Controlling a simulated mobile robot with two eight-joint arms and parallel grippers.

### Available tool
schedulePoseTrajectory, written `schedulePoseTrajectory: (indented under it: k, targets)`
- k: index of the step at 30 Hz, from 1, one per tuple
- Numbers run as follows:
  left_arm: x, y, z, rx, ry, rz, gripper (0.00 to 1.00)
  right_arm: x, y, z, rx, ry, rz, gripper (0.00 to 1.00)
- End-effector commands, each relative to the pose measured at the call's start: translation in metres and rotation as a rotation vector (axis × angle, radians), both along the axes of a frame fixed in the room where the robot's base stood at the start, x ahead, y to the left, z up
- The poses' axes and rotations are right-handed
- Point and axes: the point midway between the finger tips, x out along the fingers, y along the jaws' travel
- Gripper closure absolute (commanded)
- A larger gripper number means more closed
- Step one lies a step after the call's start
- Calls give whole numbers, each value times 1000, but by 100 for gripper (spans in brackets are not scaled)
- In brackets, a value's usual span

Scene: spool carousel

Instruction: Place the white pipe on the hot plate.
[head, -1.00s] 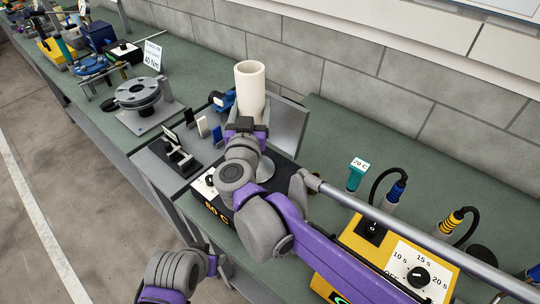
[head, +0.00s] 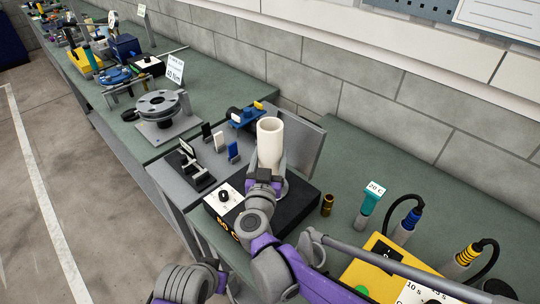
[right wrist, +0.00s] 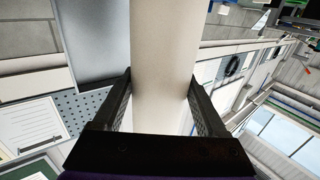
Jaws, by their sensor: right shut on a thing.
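The white pipe (head: 270,140) is a hollow, upright cylinder in the head view. My right gripper (head: 266,174) is shut around its lower part. In the right wrist view the pipe (right wrist: 163,40) runs between the two dark fingers. The hot plate (head: 293,212) is a black box with a white knob panel and an orange "80 C" display. Its round grey top is partly hidden behind my gripper and the pipe. The pipe is over or just behind this top; I cannot tell whether its bottom touches. Only links of my left arm show at the bottom; its gripper is not visible.
A grey upright panel (head: 304,147) stands right behind the pipe. A small brass cylinder (head: 327,205) and a teal-topped "20 C" probe (head: 371,198) stand to the right, near a yellow timer box (head: 370,268). A flanged disc fixture (head: 158,106) stands to the left.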

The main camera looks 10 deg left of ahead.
Motion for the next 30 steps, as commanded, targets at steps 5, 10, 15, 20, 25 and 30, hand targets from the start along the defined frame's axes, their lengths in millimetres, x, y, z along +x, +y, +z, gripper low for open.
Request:
schedulePoseTrajectory:
  k: [5, 10, 15, 20, 25, 30]
  targets:
    - [-1, 0, -2, 0, 1, 0, 50, 0, 0, -1, 0, 0, 0, 100]
    - [-1, 0, -4, 0, 2, 0, 50, 0, 0, -3, 0, 0, 0, 11]
    - [-1, 0, -3, 0, 2, 0, 50, 0, 0, -2, 0, 0, 0, 0]
    - [-1, 0, -2, 0, 1, 0, 50, 0, 0, -1, 0, 0, 0, 0]
    - [-2, 0, -6, 0, 4, 0, 50, -16, 1, -1, 0, 1, 4, 0]
    - [-6, 0, -17, 0, 10, 0, 50, -53, -1, -2, 1, 1, 5, 0]
